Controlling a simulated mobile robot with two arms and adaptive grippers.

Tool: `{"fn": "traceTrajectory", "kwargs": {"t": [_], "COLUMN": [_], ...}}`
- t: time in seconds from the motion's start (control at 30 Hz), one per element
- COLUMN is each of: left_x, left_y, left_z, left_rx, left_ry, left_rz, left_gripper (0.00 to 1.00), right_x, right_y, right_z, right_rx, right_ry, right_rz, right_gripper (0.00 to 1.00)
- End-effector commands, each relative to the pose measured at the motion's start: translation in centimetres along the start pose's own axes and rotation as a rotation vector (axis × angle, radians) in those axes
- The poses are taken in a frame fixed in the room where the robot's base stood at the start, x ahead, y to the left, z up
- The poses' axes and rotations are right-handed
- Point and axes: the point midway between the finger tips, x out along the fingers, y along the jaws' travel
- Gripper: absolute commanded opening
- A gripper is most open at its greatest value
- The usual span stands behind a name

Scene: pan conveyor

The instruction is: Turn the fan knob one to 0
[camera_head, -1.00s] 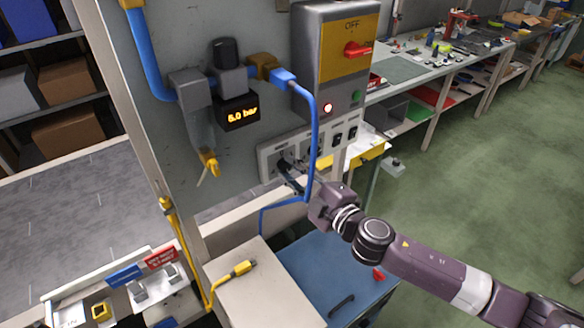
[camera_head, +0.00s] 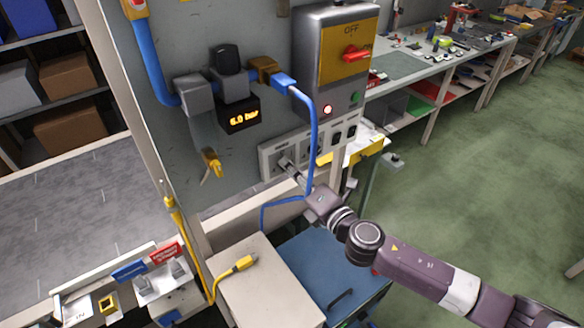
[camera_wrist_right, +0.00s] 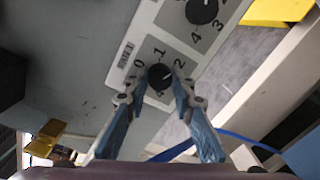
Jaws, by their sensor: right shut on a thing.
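Fan knob one (camera_wrist_right: 160,76) is a round black knob on a light panel (camera_wrist_right: 145,35), beside the label FAN 1 and the numbers 0 to 4. A light mark on it seems to face toward the 2, but this is small. My right gripper (camera_wrist_right: 161,80) is shut on the knob, one blue finger on each side. In the head view the right gripper (camera_head: 292,171) reaches the left end of the knob panel (camera_head: 265,158), behind the blue hose. The knob itself is mostly hidden there. My left gripper is not in view.
Another black knob (camera_wrist_right: 202,10) sits close to the right on the same panel. A blue hose (camera_head: 314,140) hangs in front of the panel, close to my wrist. A grey box with a red switch (camera_head: 356,53) is above. A pale tabletop (camera_head: 262,290) lies below.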

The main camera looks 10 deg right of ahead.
Motion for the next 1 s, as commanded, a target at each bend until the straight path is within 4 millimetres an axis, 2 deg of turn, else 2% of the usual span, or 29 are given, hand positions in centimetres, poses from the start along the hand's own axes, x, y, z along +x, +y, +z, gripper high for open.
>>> {"fn": "traceTrajectory", "kwargs": {"t": [1.0], "left_x": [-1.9], "left_y": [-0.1], "left_z": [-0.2], "left_rx": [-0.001], "left_ry": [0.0], "left_rz": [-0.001], "left_gripper": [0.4], "right_x": [0.0], "right_y": [-0.1], "right_z": [-0.2], "right_rx": [-0.964], "right_ry": [-0.052], "right_rz": [0.002], "right_gripper": [0.0]}}
